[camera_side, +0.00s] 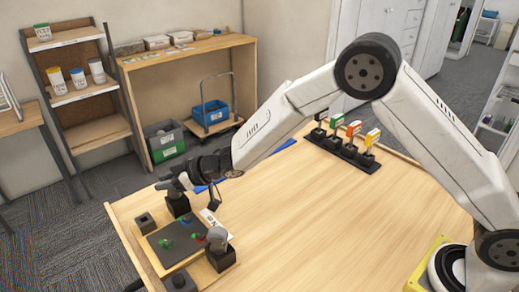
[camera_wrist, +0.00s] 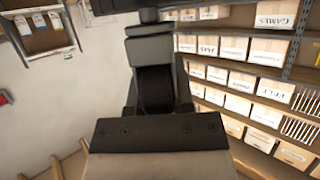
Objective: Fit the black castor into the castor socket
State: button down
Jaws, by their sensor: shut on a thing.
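My gripper (camera_side: 176,186) is at the left of the wooden table, above the back edge of the work board. In the wrist view my gripper (camera_wrist: 156,98) is shut on a black thing that fills the gap between its jaws. I take this to be the black castor (camera_wrist: 155,86); its wheel and stem cannot be made out. In the side view a dark block (camera_side: 178,206) is just below the gripper; whether they touch is unclear. I cannot tell for sure which block is the castor socket. A square grey block with a hole (camera_side: 146,222) stands nearby.
The board has a dark mat (camera_side: 165,248) with small green, red and blue pieces. A block with a grey cylinder (camera_side: 219,250) stands at its right, another dark block (camera_side: 179,283) in front. A black rack with coloured pieces (camera_side: 340,149) stands at the back. The table's middle is clear.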

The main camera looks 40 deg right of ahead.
jog(key=shift+f, duration=0.25)
jog(key=shift+c, duration=2)
grip_release()
jog(key=shift+s+d, duration=0.1)
jog(key=v, duration=0.7)
jog(key=shift+s+d, duration=0.2)
jog(key=shift+s, duration=0.05)
